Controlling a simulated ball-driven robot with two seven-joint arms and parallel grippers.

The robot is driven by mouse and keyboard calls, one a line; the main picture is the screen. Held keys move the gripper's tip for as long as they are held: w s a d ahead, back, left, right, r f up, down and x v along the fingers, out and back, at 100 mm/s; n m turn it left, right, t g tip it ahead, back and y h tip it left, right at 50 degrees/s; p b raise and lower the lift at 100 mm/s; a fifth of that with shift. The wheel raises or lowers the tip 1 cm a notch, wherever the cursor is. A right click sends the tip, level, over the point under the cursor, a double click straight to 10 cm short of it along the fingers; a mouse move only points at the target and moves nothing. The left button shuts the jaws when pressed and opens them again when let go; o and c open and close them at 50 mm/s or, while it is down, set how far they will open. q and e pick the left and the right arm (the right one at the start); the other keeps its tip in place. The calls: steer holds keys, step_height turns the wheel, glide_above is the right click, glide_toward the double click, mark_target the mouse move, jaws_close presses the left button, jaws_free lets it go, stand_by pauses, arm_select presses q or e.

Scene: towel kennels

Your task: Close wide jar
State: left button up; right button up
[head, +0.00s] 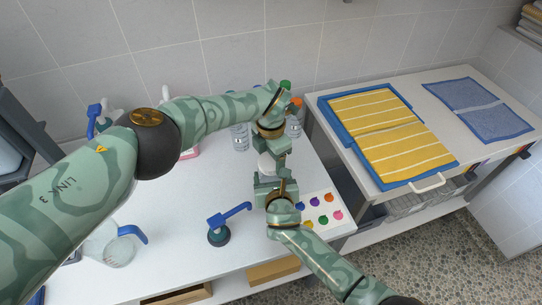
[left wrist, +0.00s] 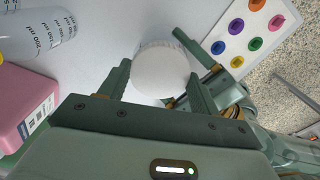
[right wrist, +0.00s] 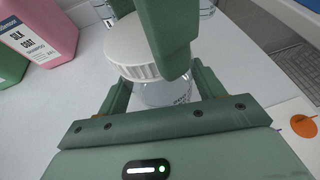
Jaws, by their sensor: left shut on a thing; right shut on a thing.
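The wide jar is clear with dark print; its body (right wrist: 165,94) shows in the right wrist view between the fingers of my right gripper (head: 270,183), which is shut on it. A round white lid with a ribbed edge (right wrist: 130,50) is at the jar's top. My left gripper (head: 272,148) is shut on this lid from above, and the lid's flat top (left wrist: 160,70) fills the gap between its fingers in the left wrist view. The jar's rim is hidden, so I cannot tell whether the lid is seated. In the head view the grippers mostly cover the jar.
A card with coloured dots (head: 320,211) lies right of the jar. A blue-handled tool on a dark round base (head: 218,236) and a clear jug (head: 112,248) stand in front and left. Bottles (head: 240,138) stand behind. A pink shampoo bottle (right wrist: 48,30) is near. Folded yellow towel (head: 385,130) lies right.

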arm_select(q)
steer(key=m, duration=0.6)
steer(key=shift+m, duration=0.3)
steer(key=m, duration=1)
steer(key=o, duration=1.1)
steer(key=shift+r, duration=2.2)
steer(key=shift+c, duration=0.5)
